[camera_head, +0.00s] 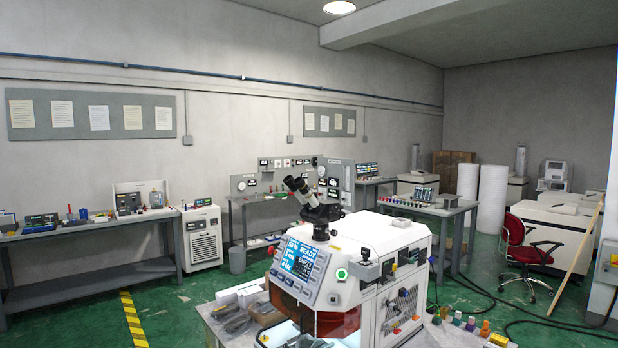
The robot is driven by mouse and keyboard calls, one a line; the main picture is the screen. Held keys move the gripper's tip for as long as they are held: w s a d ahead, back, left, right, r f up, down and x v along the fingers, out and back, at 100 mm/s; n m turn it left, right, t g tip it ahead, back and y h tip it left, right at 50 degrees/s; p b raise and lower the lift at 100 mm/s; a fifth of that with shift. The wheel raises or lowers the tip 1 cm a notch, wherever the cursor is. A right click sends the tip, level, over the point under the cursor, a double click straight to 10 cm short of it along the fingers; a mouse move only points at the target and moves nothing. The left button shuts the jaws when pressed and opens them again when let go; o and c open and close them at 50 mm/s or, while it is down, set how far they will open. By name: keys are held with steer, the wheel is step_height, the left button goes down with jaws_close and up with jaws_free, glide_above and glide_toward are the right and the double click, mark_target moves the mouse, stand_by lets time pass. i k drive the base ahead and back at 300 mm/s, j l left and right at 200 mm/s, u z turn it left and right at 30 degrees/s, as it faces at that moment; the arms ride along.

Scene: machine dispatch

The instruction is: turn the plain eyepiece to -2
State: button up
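A microscope head (320,205) with two eyepieces stands on top of a white machine (385,240) in the middle of the view. The two eyepieces (299,191) point up and to the left. At this size I cannot tell which eyepiece is the plain one, and no scale marks can be read. The machine's sloped front panel (298,268) has lit screens, one reading READY. My gripper is not in view.
The machine stands on a grey bench (215,325) with loose parts at its left. A bench with instruments (90,230) lines the left wall. A red chair (526,250) and white cabinets stand at the right. Green floor (190,300) is open at the left.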

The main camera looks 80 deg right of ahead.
mark_target(288, 180)
steer(key=i+l+z, duration=0.15)
steer(key=z, duration=0.25)
steer(key=i+z, duration=0.75)
steer(key=i+j+z, duration=0.1)
steer(key=z, duration=0.3)
steer(key=i, duration=0.1)
